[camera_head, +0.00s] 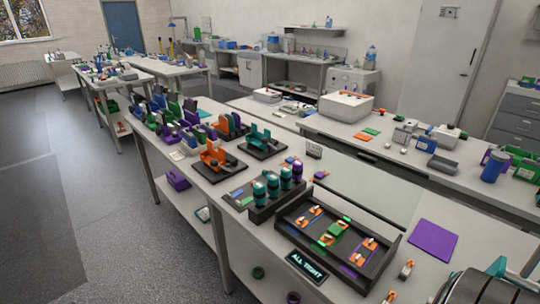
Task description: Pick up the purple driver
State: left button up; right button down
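A row of upright cylinders stands in a dark rack (262,213) on the near bench. Most are teal, and the one at the right end is a purple cylinder (297,173). It looks like the purple driver, but it is too small to be sure. It stands upright, its lower end hidden by the rack.
A dark tray (283,231) with orange, green and purple parts lies right of the rack, behind an "ALL TIGHT" sign (307,267). A purple mat (432,240) lies farther right. Orange and teal fixtures (222,158) stand behind the rack.

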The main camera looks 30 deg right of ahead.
aim_at(298, 165)
jog(key=i, duration=0.85)
jog(key=z, duration=2.4)
